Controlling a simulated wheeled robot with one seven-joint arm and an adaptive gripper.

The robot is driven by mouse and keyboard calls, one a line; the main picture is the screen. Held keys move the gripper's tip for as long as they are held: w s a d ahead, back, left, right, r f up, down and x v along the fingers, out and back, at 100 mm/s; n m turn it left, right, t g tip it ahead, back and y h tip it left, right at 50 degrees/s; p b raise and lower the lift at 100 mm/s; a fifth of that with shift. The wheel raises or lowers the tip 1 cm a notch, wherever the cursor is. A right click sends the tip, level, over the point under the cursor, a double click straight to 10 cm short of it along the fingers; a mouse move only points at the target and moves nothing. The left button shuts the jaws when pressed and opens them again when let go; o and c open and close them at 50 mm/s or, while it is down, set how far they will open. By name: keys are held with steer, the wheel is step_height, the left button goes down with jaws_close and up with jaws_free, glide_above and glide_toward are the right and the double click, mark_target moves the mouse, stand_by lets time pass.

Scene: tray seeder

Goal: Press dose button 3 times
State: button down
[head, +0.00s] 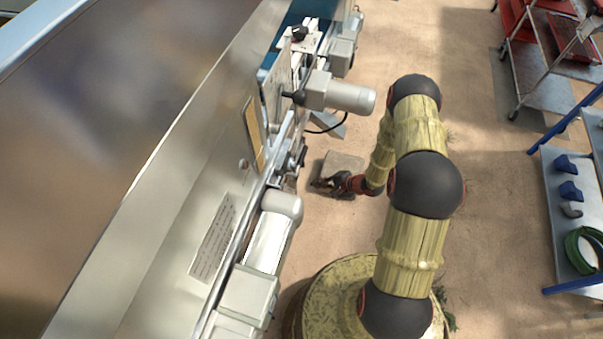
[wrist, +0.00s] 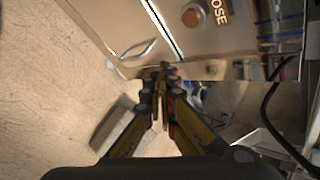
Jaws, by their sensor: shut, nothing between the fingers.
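The dose button (wrist: 193,16) is a round orange-brown button on a pale metal panel near the top of the wrist view. A brown label (wrist: 220,11) beside it reads "OSE", with the rest cut off by the frame edge. My gripper (wrist: 163,69) is shut and empty, its fingertips together below the button in the picture, at the panel's lower edge. The tips look apart from the button. In the head view my gripper (head: 322,183) is low beside the machine, and I cannot make out the button there.
The seeder's large metal body (head: 185,170) fills the left, with grey motors (head: 350,97) sticking out along its side. A black cable (wrist: 270,115) hangs at the right of the wrist view. A blue-framed cart (head: 560,225) stands at right. Floor between is mostly clear.

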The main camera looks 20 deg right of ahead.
steer(key=shift+s+d+f+m+g, duration=0.1)
steer(key=shift+s+f+m+g, duration=0.35)
steer(key=shift+s+m, duration=0.15)
steer(key=shift+w, duration=0.1)
steer(key=w+a+b, duration=0.1)
steer(key=w+a, duration=0.3)
steer(key=a, duration=0.3)
steer(key=shift+w+a+b, duration=0.15)
steer(key=shift+w+b, duration=0.2)
steer(key=shift+w, duration=0.05)
steer(key=shift+w+a, duration=0.1)
steer(key=shift+a, duration=0.05)
stand_by(1.1)
steer(key=shift+w+a+p, duration=0.15)
steer(key=shift+a+p, duration=0.05)
steer(key=shift+p, duration=0.1)
steer(key=shift+w+a, duration=0.25)
steer(key=shift+a, duration=0.15)
stand_by(0.8)
steer(key=shift+s+d, duration=0.1)
steer(key=shift+d, duration=0.05)
steer(key=shift+s+d+p, duration=0.4)
steer(key=shift+d+p, duration=0.1)
steer(key=shift+d, duration=0.05)
